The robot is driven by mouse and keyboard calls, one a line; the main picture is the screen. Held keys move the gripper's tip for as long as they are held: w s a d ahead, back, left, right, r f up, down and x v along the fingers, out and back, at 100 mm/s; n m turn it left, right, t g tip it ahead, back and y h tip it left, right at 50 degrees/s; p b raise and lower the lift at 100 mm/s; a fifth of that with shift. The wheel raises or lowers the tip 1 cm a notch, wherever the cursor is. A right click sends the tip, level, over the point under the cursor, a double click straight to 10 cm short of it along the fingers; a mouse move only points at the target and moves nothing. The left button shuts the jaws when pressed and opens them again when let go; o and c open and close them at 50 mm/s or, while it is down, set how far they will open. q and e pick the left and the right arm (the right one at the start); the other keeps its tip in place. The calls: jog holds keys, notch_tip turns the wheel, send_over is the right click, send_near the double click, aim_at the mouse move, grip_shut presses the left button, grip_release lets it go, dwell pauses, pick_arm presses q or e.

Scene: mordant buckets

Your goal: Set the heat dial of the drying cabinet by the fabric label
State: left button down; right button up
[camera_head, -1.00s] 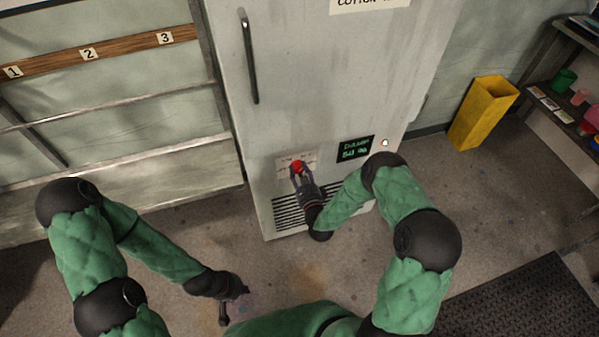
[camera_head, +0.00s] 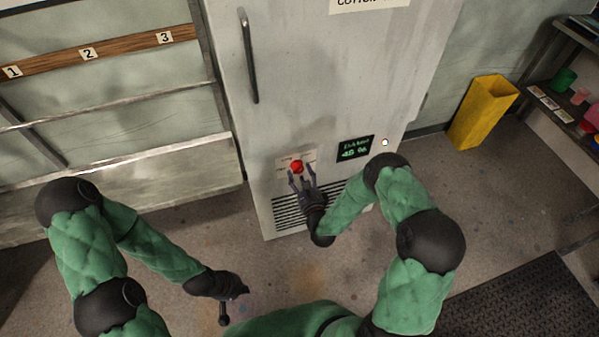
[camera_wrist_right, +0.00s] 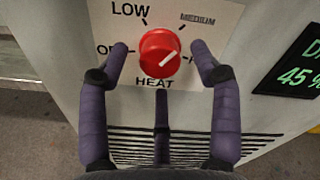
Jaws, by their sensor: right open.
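The drying cabinet (camera_head: 310,60) stands ahead with its door shut. Its red heat dial (camera_head: 297,167) sits low on the front; in the right wrist view the dial (camera_wrist_right: 158,54) has a white pointer slanting up and right, toward the MEDIUM side. LOW and HEAT are readable; the side labels are partly hidden by my fingers. The fabric label (camera_head: 368,4) at the top begins with COTTON and is cut off. My right gripper (camera_head: 301,179) is open just below the dial, its fingers (camera_wrist_right: 160,60) either side of it, apart from it. My left gripper (camera_head: 233,303) is open and empty over the floor.
A lit green display (camera_head: 355,149) right of the dial reads 45 %. A small round light (camera_head: 385,142) is beside it. A yellow bin (camera_head: 483,112) and a shelf (camera_head: 563,125) stand at right. Numbered hooks rail (camera_head: 120,50) is at left.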

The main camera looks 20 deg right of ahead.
jog(key=s, duration=1)
jog(key=shift+d, duration=0.15)
